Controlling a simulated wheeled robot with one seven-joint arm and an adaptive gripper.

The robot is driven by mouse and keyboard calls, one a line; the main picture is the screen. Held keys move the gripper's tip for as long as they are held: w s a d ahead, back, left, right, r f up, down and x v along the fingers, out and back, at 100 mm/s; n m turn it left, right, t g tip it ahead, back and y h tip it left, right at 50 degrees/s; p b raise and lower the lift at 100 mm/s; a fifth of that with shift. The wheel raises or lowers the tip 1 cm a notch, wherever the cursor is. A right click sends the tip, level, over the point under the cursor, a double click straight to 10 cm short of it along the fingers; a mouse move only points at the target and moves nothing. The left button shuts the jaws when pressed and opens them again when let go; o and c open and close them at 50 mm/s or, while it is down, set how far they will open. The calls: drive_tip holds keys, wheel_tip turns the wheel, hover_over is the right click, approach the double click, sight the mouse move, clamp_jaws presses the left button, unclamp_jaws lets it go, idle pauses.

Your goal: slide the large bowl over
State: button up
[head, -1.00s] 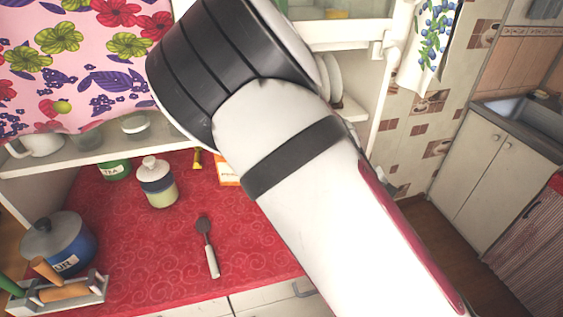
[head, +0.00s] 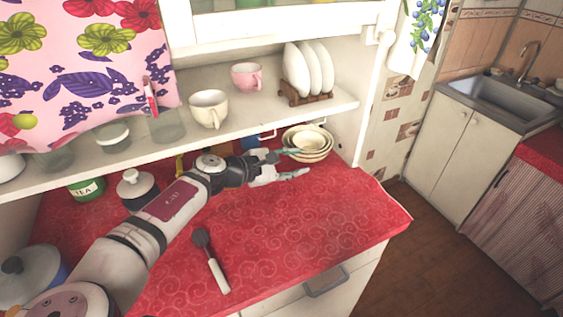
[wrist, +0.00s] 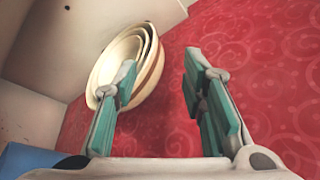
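The large bowl (head: 318,157) is cream-coloured and the outermost of a nested stack of bowls. It stands on the red counter below the shelf, near its right end. In the wrist view the large bowl (wrist: 153,82) is at upper left, with smaller bowls inside it. My gripper (head: 300,162) is just left of and in front of the stack. In the wrist view my gripper (wrist: 160,72) is open with nothing between its fingers. Its left finger overlaps the bowls' near side in the picture; I cannot tell whether it touches.
A dark-headed utensil with a white handle (head: 213,262) lies on the counter (head: 300,225). A white-lidded jar (head: 137,190) and green tea tin (head: 87,188) are at left. The shelf (head: 230,122) holds cups and a plate rack. The counter's right front is clear.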

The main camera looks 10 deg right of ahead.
sight(309, 158)
drive_tip(key=shift+w+a, duration=0.2)
drive_tip(key=shift+a, duration=0.1)
drive_tip(key=shift+p+x, duration=0.3)
drive_tip(key=shift+x, duration=3.45)
clamp_jaws()
